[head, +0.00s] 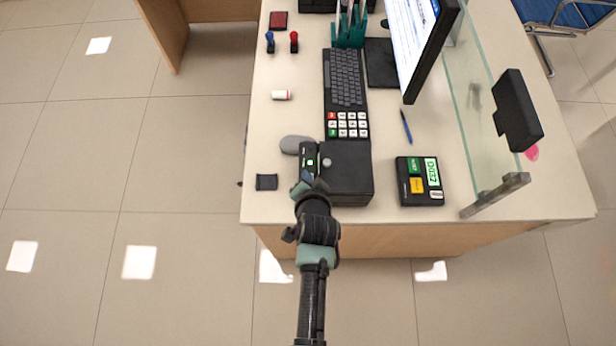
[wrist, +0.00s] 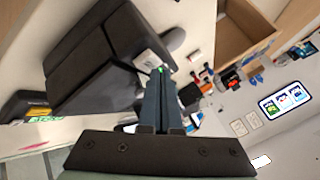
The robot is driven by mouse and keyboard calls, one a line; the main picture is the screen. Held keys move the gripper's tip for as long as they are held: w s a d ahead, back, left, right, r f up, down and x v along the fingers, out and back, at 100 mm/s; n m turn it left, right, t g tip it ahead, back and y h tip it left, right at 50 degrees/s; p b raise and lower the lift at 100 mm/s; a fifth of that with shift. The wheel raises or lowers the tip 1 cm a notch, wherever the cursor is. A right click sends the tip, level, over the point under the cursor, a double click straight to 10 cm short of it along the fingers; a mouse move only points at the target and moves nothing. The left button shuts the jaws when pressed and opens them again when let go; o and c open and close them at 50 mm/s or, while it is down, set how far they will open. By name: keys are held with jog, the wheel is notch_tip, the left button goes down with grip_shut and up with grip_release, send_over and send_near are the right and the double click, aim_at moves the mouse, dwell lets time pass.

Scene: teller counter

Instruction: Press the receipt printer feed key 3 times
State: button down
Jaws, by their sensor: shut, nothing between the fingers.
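The receipt printer (head: 350,185) is a black box near the front edge of the counter. A narrow panel (head: 309,151) with a small green light runs along its left side, and a round grey spot shows on top. I cannot tell for sure which part is the feed key. My gripper (head: 304,180) is shut and empty, with its tips at the front end of that panel. In the wrist view the shut fingers (wrist: 162,78) point at the printer's (wrist: 90,75) panel edge, close to the green light. Whether they touch is hidden.
A grey mouse (head: 296,145) lies just behind the panel, with a keypad (head: 348,125) and keyboard (head: 344,78) beyond. A card terminal (head: 420,181) stands to the right, near a blue pen (head: 406,126). A small dark item (head: 266,182) lies left. A glass screen (head: 480,110) bounds the right.

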jog(key=shift+f+b, duration=0.45)
jog(key=shift+f, duration=0.05)
dwell(0.4)
jog(key=shift+r, duration=0.1)
jog(key=shift+r+p, duration=0.8)
jog(key=shift+p, duration=0.1)
notch_tip(320, 180, up, 5)
jog(key=p, duration=0.5)
jog(key=shift+r, duration=0.1)
dwell(2.4)
